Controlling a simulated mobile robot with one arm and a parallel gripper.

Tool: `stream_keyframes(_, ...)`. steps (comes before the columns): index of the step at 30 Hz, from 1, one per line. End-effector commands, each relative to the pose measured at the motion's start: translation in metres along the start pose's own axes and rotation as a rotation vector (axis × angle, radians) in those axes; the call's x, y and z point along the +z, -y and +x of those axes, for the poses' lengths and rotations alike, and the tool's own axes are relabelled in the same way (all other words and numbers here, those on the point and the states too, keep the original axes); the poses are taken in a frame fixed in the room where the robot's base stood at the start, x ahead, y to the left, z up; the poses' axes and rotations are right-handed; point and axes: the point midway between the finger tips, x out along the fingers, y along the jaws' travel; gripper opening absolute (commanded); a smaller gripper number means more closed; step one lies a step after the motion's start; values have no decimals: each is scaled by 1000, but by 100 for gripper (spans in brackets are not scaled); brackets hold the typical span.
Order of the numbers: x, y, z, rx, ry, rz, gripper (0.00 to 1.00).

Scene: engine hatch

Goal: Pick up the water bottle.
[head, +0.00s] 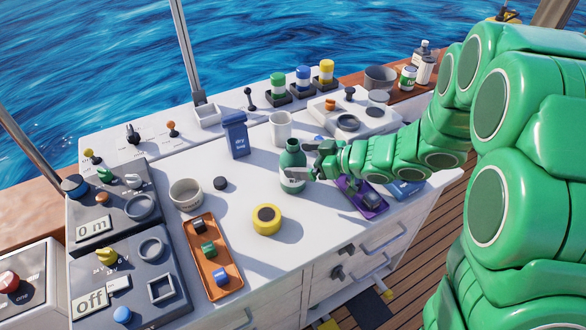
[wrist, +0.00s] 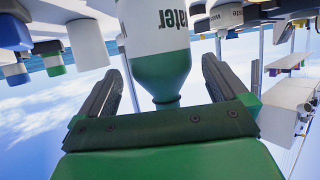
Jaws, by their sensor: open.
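The water bottle (head: 291,172) is dark green with a white label and stands upright on the white counter. My gripper (head: 314,161) is open just to its right, at about the height of its upper body. In the wrist view, which is upside down, the bottle (wrist: 160,68) lies between the two spread fingers, with its "water" label showing. A gap shows between the bottle and each finger. I cannot tell how deep the bottle sits between the fingers.
A white mug (head: 280,128) stands close behind the bottle, and a blue bin (head: 236,136) behind left. A yellow roll (head: 266,219) lies in front. A purple tray (head: 359,197) lies under my arm. The counter left of the bottle has some free room.

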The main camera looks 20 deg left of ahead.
Motion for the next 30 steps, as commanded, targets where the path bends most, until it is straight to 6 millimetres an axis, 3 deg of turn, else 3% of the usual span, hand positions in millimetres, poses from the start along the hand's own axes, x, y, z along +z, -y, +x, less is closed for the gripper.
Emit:
stream_keyframes(15, 5, 2, 46, -1, 2, -1, 100)
stream_keyframes(27, 5, 1, 52, 2, 1, -2, 100)
stream_keyframes(30, 5, 1, 52, 2, 1, -2, 86)
